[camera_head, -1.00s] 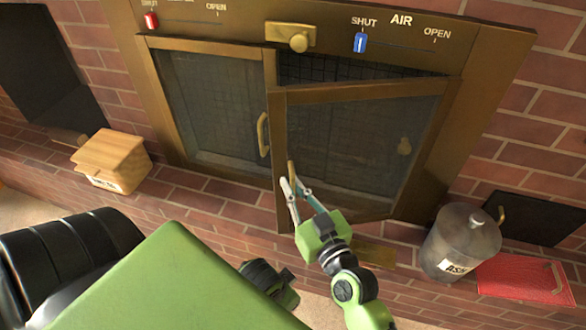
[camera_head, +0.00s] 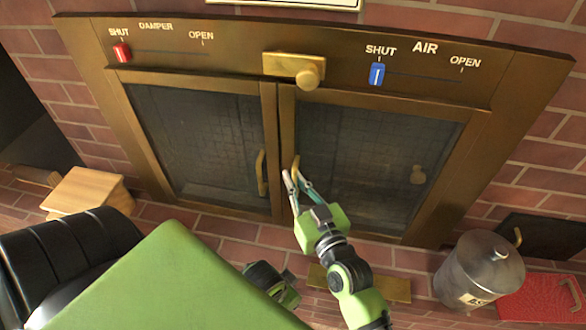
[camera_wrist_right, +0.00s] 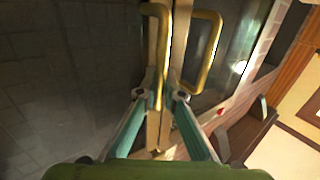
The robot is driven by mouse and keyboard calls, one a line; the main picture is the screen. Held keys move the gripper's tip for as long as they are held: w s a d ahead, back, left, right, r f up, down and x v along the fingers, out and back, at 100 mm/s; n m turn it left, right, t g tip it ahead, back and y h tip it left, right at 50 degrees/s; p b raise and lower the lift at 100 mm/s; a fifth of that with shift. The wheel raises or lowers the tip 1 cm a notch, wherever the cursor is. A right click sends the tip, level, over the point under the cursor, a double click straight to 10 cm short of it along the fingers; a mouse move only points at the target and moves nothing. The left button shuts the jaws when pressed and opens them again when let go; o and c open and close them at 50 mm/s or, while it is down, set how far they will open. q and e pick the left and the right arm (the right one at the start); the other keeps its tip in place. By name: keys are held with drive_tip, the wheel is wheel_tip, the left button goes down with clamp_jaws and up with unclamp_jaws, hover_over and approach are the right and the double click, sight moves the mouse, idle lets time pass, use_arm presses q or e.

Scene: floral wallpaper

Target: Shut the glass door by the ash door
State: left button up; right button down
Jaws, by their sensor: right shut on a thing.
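The right glass door (camera_head: 370,160), on the side of the black ash door (camera_head: 545,245), lies flush or nearly flush with the brass frame; I cannot tell if a slight gap remains. The left glass door (camera_head: 200,140) sits flat in the frame beside it. My right gripper (camera_head: 295,176) is shut on the right door's brass handle (camera_head: 296,162). In the right wrist view its fingers (camera_wrist_right: 163,82) close around that handle (camera_wrist_right: 153,10), with the left door's handle (camera_wrist_right: 214,40) close beside it.
A brass knob latch (camera_head: 308,78) sits above the doors' meeting edge. A red damper slider (camera_head: 122,53) and a blue air slider (camera_head: 376,74) are on the frame. A metal ash can (camera_head: 480,270), red item (camera_head: 540,300) and wooden box (camera_head: 85,190) stand beside the stove.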

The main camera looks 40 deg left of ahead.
use_arm(q)
drive_tip(key=shift+s+d+f, duration=0.1)
drive_tip(key=shift+s+f, duration=0.2)
drive_tip(key=shift+s, duration=0.05)
use_arm(e)
drive_tip(key=shift+w, duration=0.1)
drive_tip(key=c, duration=2.2)
unclamp_jaws()
drive_tip(key=shift+w, duration=0.1)
use_arm(q)
drive_tip(key=shift+w+r, duration=0.15)
drive_tip(key=shift+a, duration=0.25)
drive_tip(key=shift+d, duration=0.1)
use_arm(e)
drive_tip(key=v, duration=1.2)
drive_tip(key=shift+f, duration=0.1)
